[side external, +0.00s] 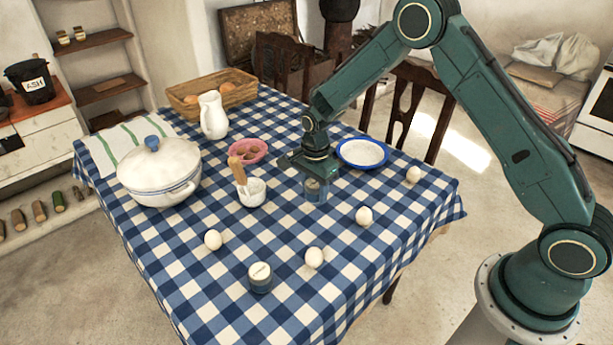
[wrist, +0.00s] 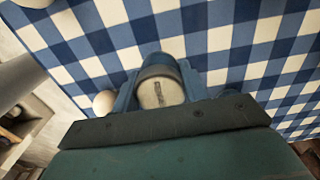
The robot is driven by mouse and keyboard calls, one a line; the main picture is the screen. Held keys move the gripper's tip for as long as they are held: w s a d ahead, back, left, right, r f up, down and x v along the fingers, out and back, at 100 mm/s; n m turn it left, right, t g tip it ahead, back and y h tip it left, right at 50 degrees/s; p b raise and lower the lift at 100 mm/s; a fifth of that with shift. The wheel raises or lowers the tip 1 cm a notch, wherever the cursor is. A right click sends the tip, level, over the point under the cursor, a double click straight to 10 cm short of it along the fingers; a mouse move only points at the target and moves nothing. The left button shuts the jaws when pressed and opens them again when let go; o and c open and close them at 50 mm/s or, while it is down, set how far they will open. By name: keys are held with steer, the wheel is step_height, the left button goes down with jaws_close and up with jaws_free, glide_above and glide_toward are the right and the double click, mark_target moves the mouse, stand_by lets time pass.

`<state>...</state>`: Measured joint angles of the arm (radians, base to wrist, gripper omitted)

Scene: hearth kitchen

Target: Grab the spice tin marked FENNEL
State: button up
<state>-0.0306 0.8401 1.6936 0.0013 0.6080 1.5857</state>
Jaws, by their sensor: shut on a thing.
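My gripper (side external: 316,192) points down over the checked tablecloth, just in front of the blue-rimmed plate. It is shut on a spice tin (wrist: 161,92), whose pale round lid shows between the blue fingers in the wrist view. A dark mark runs across that lid, but I cannot read it. I cannot tell whether this tin touches the table. I cannot tell which tin is marked FENNEL.
A mortar (side external: 252,194) with pestle and a pink bowl (side external: 262,158) stand to the left, the plate (side external: 363,153) behind right. A lidded pot (side external: 159,180), jug (side external: 213,116) and basket (side external: 181,107) stand farther left.

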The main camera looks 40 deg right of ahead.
mark_target(314, 182)
step_height(314, 182, up, 15)
steer(key=shift+r, duration=0.15)
steer(key=shift+w, duration=0.15)
stand_by(0.7)
